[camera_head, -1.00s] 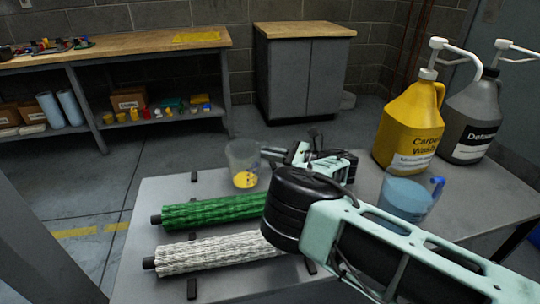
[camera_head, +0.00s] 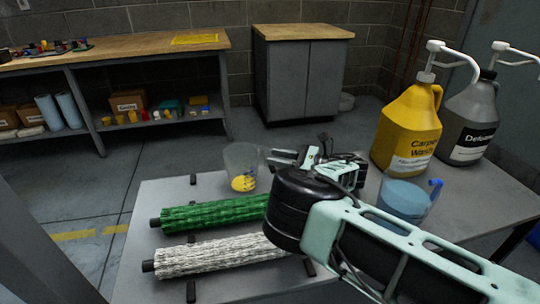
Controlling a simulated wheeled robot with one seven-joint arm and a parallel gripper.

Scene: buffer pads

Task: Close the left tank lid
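No tank lid can be made out in the camera_head view. My gripper (camera_head: 275,158) is small and dark, at the far side of the grey table (camera_head: 150,210). It points left, close to the right side of a clear cup (camera_head: 240,168) with yellow contents at its bottom. I cannot tell whether it touches the cup or whether its fingers are apart. My own arm hides part of the table's middle and right.
A green roller (camera_head: 212,213) and a white roller (camera_head: 215,254) lie on the table's left. A blue-handled jug (camera_head: 404,200), a yellow Carpet Wash bottle (camera_head: 407,130) and a grey bottle (camera_head: 470,125) stand at the right. A shelf bench (camera_head: 120,55) and cabinet (camera_head: 303,75) are behind.

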